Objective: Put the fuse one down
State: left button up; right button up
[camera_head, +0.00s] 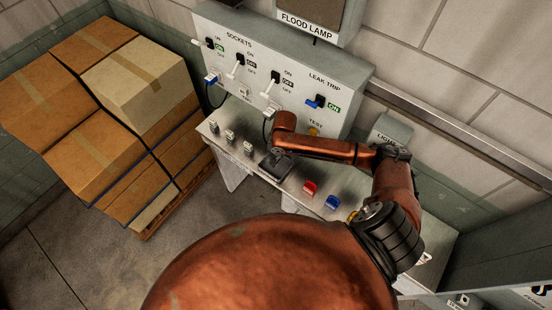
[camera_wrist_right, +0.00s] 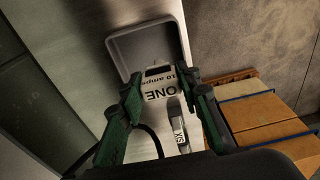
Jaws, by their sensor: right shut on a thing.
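Fuse one (camera_wrist_right: 160,92), a pale block lettered "ONE" and "10 amps", is between the fingers of my right gripper (camera_wrist_right: 161,88) in the right wrist view. The gripper is shut on it. The fuse is over the near end of a grey rounded tray (camera_wrist_right: 112,52); I cannot tell whether it touches the tray. In the head view the dark tray (camera_head: 282,170) lies on the bench below my right wrist, and the fuse cannot be made out there. My left gripper is not in view.
A fuse marked "SIX" (camera_wrist_right: 179,137) is close to the gripper. Small grey pieces (camera_head: 230,137), a red piece (camera_head: 310,187) and a blue piece (camera_head: 333,202) stand on the metal bench (camera_head: 262,188). The sockets panel (camera_head: 290,60) rises behind. Stacked cartons (camera_head: 100,165) are left.

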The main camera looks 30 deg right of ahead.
jog(key=shift+w+d+f, duration=0.3)
jog(key=shift+w+f, duration=0.5)
jog(key=shift+f, duration=0.15)
jog(key=shift+w+f, duration=0.2)
jog(key=shift+w+d+f, duration=0.2)
jog(key=shift+f, duration=0.1)
notch_tip(320, 180, down, 2)
jog(key=shift+f+p, duration=0.2)
jog(key=shift+p, duration=0.1)
jog(key=shift+f, duration=0.35)
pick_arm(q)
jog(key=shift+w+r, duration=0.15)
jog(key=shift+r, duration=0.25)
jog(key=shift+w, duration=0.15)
pick_arm(e)
jog(key=o, duration=1)
jog(key=shift+f, duration=0.1)
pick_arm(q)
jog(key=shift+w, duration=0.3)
